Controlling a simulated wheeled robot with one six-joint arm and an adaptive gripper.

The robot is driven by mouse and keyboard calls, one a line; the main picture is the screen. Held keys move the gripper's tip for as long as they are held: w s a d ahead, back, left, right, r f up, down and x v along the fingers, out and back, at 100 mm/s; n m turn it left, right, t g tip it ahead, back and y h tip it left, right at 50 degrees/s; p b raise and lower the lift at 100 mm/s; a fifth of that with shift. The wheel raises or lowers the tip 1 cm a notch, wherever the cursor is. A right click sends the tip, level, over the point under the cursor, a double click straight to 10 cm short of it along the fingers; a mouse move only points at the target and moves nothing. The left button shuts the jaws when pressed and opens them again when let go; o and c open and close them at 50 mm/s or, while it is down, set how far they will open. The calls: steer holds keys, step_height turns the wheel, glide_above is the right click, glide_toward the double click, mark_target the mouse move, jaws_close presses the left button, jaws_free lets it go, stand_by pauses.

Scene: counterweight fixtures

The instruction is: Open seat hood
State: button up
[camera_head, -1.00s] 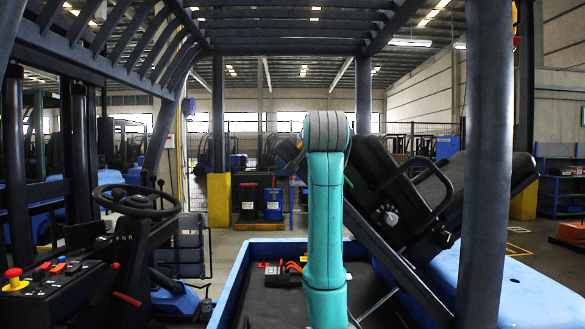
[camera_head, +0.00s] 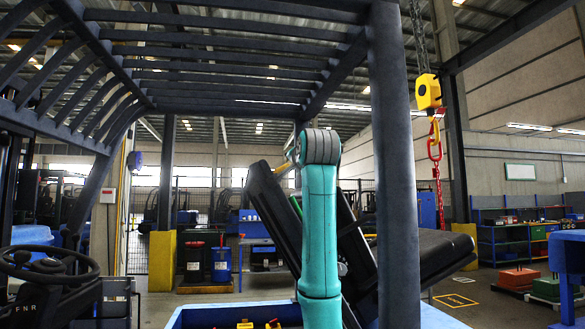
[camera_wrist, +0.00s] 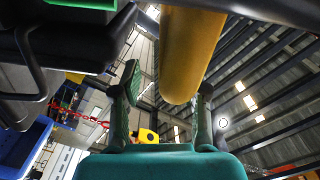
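The seat hood (camera_head: 274,212) shows in the head view as a dark panel tilted up steeply, with the black seat (camera_head: 440,254) leaning to the right behind my teal arm. The blue-rimmed compartment (camera_head: 215,314) below is open at the top, with yellow and red parts inside. My gripper (camera_wrist: 168,78) is open in the wrist view, its two green fingers apart. A thick yellow cylinder (camera_wrist: 190,55) lies across the view close to the right finger; I cannot tell whether it touches. In the head view my gripper is mostly hidden behind my arm, beside the panel's upper end.
A dark overhead-guard post (camera_head: 395,165) stands right of my arm, with guard bars (camera_head: 240,50) above. The steering wheel (camera_head: 45,265) is at the left. A yellow hoist (camera_head: 428,92) with a red chain hangs at the right. Open floor (camera_head: 500,300) lies beyond.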

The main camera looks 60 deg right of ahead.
steer(key=shift+a, duration=0.1)
steer(key=v, duration=1.1)
steer(key=shift+s+a, duration=0.2)
steer(key=shift+a, duration=0.1)
stand_by(0.3)
